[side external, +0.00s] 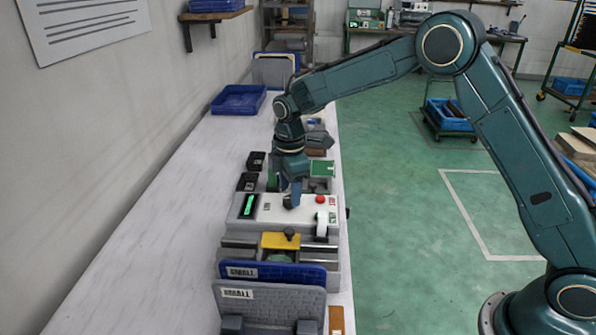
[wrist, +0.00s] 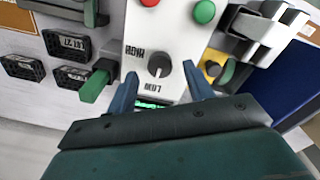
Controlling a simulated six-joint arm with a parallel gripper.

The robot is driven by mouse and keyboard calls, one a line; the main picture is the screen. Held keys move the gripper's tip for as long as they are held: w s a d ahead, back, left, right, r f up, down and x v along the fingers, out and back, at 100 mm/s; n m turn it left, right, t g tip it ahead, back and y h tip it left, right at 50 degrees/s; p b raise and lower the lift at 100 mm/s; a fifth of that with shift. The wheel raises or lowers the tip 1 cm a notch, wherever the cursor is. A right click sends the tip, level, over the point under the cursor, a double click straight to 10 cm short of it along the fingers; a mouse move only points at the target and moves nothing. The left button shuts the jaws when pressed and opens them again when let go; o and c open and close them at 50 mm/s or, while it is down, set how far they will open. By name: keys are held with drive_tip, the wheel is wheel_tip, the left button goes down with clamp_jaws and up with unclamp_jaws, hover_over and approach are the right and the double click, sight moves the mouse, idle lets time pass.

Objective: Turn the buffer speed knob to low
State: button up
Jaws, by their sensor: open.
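The dark round knob (wrist: 158,66) sits on a white panel (wrist: 136,22), with small dark labels to its left and just below it in the wrist view. The way the knob points is too small to tell surely. My gripper (wrist: 160,74) is open, one blue-grey finger on each side near the knob, with gaps between the fingers and it. In the side view my gripper (side external: 291,198) is low over the white panel (side external: 270,209) and mostly hides the knob.
A red button (side external: 320,199) and a green button (wrist: 204,12) are on the same panel, near a lit green display (side external: 249,205). A green lever (wrist: 97,86) stands close to the left finger. A yellow block (side external: 280,241) lies nearby. The table's left side is clear.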

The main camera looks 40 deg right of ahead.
wheel_tip(320, 180, up, 12)
drive_tip(key=shift+s+f, duration=0.15)
drive_tip(key=shift+s, duration=0.05)
idle(0.5)
drive_tip(key=s+d+r+m+t, duration=0.1)
drive_tip(key=s+d+r+m, duration=0.3)
drive_tip(key=s, duration=0.4)
drive_tip(key=s+d+r+m+t, duration=0.1)
drive_tip(key=s+r+m+t, duration=0.15)
drive_tip(key=s+r, duration=0.5)
drive_tip(key=s+d+f+m+t, duration=0.1)
drive_tip(key=s+m, duration=0.3)
drive_tip(key=s, duration=0.5)
drive_tip(key=s+d+f+m, duration=0.2)
drive_tip(key=s+f+m, duration=0.2)
drive_tip(key=s, duration=0.6)
drive_tip(key=shift+t, duration=0.35)
drive_tip(key=shift+s+f, duration=0.1)
